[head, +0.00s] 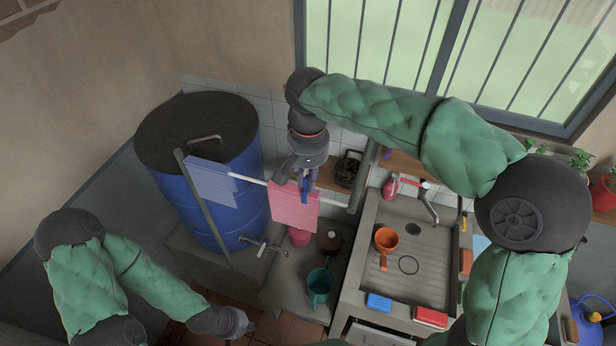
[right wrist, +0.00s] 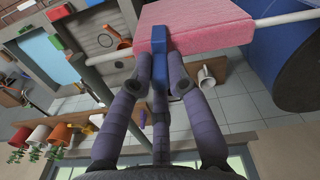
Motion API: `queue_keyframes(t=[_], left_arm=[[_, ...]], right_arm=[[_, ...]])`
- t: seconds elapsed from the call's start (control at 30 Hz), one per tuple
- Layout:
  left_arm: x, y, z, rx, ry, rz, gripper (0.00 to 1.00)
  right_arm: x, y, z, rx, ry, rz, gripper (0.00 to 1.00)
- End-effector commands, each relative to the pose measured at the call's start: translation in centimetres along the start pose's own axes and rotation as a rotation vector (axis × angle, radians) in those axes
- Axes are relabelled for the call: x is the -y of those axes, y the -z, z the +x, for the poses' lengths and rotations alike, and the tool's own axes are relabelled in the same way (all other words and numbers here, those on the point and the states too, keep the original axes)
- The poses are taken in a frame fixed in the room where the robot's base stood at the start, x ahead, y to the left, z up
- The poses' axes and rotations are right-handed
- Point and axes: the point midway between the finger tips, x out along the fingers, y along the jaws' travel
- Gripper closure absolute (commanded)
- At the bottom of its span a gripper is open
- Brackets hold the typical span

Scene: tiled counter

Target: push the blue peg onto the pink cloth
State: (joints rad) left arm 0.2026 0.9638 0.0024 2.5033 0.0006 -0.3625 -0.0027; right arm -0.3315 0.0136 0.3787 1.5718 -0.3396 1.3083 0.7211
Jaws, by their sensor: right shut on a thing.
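The pink cloth (head: 295,212) hangs over a pale horizontal rail (head: 249,179). The cloth also shows at the top of the right wrist view (right wrist: 215,32). My right gripper (head: 306,186) is over the rail, in front of the cloth's upper right part. It is shut on the blue peg (right wrist: 158,68), which sticks out beyond the fingertips. The peg's far end overlaps the cloth's edge in the right wrist view; I cannot tell whether it grips the cloth. My left gripper (head: 241,325) is low at the left, away from the cloth, and its fingers are unclear.
A blue cloth (head: 214,183) hangs on the same rail, left of the pink one. A large blue barrel (head: 190,195) stands behind it. A sink (head: 408,262) with an orange dipper (head: 386,241) is to the right. A teal pot (head: 320,285) is below. A white mug (right wrist: 212,72) is near my right fingers.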

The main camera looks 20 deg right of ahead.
Motion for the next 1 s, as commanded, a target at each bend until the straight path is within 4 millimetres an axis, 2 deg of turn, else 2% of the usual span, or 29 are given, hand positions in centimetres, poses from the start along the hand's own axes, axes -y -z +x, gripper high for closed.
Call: queue_keyframes(t=[0.37, 0.4, 0.47, 0.83, 1.0], left_arm=[[-0.1, 0.0, -0.2, 0.000, 0.000, 0.000, 1.00], [-0.1, 0.0, -0.2, 0.000, 0.000, 0.000, 1.00], [-0.1, 0.0, -0.2, 0.000, 0.000, 0.000, 1.00], [-0.1, 0.0, -0.2, 0.000, 0.000, 0.000, 1.00], [-0.1, 0.0, -0.2, 0.000, 0.000, 0.000, 1.00]], right_arm=[[0.0, 0.0, 0.0, 0.000, 0.000, 0.000, 1.00], [0.0, 0.0, 0.0, 0.000, 0.000, 0.000, 0.71], [0.0, 0.0, 0.0, 0.000, 0.000, 0.000, 0.54], [0.0, 0.0, -0.2, -0.001, 0.000, 0.000, 0.54], [0.1, 0.1, -1.9, -0.003, 0.002, 0.000, 0.54]])
